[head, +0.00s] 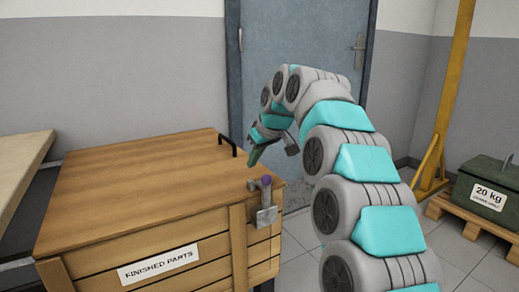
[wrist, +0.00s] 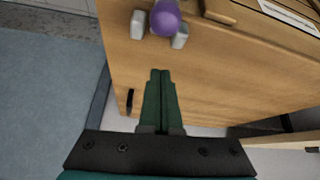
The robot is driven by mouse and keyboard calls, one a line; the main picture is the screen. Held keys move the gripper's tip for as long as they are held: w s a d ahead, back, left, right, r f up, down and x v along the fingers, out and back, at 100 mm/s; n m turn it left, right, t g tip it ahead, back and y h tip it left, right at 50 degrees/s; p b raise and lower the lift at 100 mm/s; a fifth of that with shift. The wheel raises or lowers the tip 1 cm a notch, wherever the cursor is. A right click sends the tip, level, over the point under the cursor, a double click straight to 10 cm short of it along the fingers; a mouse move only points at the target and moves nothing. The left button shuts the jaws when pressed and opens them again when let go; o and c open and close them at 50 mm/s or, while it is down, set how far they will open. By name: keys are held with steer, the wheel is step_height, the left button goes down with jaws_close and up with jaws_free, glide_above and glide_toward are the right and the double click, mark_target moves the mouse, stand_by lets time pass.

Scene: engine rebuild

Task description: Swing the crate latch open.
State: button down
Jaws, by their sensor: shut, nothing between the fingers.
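The wooden crate (head: 140,185) has a closed lid and a "FINISHED PARTS" label on its front. Its latch (head: 267,215) is grey metal at the right end of the front, with an upright part topped by a purple knob (head: 266,180). In the wrist view the purple knob (wrist: 165,18) is at the top, between grey metal pieces (wrist: 138,24). My gripper (head: 254,160) is above the lid, just behind the knob. In the wrist view my gripper (wrist: 160,73) has its green fingers together and empty, pointing toward the knob with a visible gap.
A black handle (head: 227,144) stands on the lid's back right edge. A blue door (head: 290,45) is behind. A green 20 kg weight (head: 490,185) rests on a pallet (head: 470,222) at right, near a yellow post (head: 447,90). A pale tabletop (head: 20,165) is at left.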

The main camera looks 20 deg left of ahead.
mark_target(262, 184)
steer(key=shift+f, duration=0.45)
steer(key=shift+s+d, duration=0.45)
steer(key=shift+d, duration=0.2)
steer(key=shift+s+d+f, duration=0.3)
steer(key=shift+s+d, duration=0.2)
steer(key=shift+d, duration=0.35)
steer(key=shift+b, duration=0.3)
steer(key=shift+s+d+y+b, duration=0.15)
steer(key=shift+d+y+b, duration=0.1)
steer(key=shift+y+b, duration=0.1)
